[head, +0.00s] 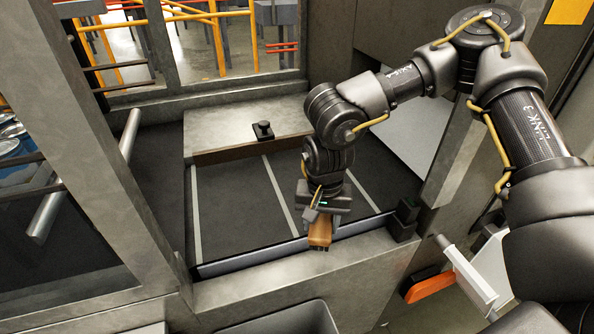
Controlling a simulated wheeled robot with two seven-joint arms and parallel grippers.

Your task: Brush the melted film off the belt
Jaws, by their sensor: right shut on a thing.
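My right gripper (321,213) points down over the front edge of the belt and is shut on a brown, wooden-looking brush (320,233). The brush hangs at the front metal rim, and its lower end overlaps that rim in the picture; I cannot tell if it touches. Its bristles cannot be made out. The dark belt (240,205) lies behind, crossed by several light grey stripes. My right arm hides part of the belt. No melted film can be told apart on the belt. My left gripper is not in view.
A grey metal frame (95,130) and bar (85,175) stand on the left. A metal cover (230,125) with a black knob (263,130) closes the back. A black block (404,220) sits at the right front corner. An orange-and-black object (430,286) and a grey bin (280,320) are in front.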

